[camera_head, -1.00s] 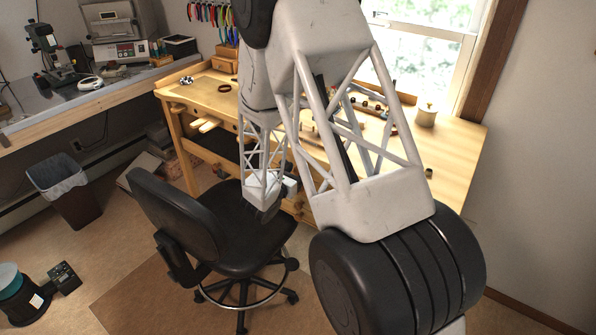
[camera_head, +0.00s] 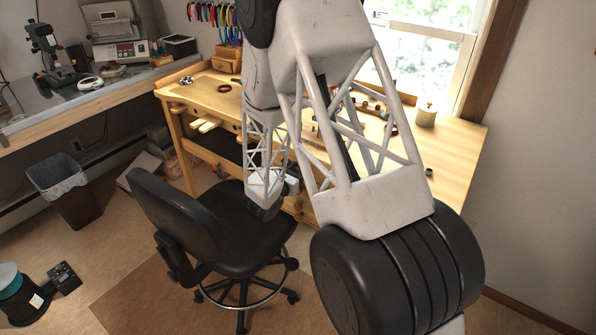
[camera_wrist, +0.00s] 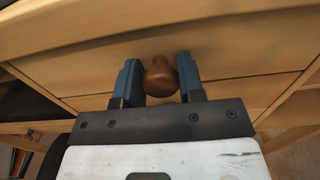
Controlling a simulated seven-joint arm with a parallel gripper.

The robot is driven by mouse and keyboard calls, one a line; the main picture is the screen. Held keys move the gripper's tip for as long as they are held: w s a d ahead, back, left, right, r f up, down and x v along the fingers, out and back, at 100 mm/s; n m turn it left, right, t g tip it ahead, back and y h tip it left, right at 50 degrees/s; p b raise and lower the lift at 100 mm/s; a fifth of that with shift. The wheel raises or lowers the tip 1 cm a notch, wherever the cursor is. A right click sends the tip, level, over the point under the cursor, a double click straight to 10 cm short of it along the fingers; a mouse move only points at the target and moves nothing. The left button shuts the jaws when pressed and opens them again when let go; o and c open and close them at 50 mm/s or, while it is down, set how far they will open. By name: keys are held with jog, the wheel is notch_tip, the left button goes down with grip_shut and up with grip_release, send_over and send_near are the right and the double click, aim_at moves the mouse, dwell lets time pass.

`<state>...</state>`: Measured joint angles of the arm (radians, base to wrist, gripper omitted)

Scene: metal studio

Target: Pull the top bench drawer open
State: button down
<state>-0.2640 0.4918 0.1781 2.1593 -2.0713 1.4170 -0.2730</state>
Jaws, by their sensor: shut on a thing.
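The wooden bench (camera_head: 455,150) stands below the window in the head view, with its drawer fronts mostly hidden behind my arm. In the wrist view, the top drawer front (camera_wrist: 225,60) is pale wood and carries a round brown knob (camera_wrist: 160,78). My gripper (camera_wrist: 160,75) has its two blue fingers on either side of the knob, shut on it. A dark seam runs below this drawer front, and no clear opening shows. In the head view, the white hand (camera_head: 291,183) is partly visible beside the bench front, and the fingertips are hidden.
A black swivel chair (camera_head: 190,225) stands close to my forearm, in front of the bench. A waste bin (camera_head: 65,190) is on the floor at left. Another drawer front (camera_wrist: 240,92) lies below the held knob. Small items lie on the bench top.

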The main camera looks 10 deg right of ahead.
jog(key=v, duration=0.8)
jog(key=shift+s+a, duration=0.15)
jog(key=shift+a, duration=0.05)
jog(key=shift+r, duration=0.1)
jog(key=c, duration=0.8)
grip_release()
jog(key=shift+o, duration=0.2)
jog(key=v, duration=0.7)
jog(key=shift+s+a, duration=0.3)
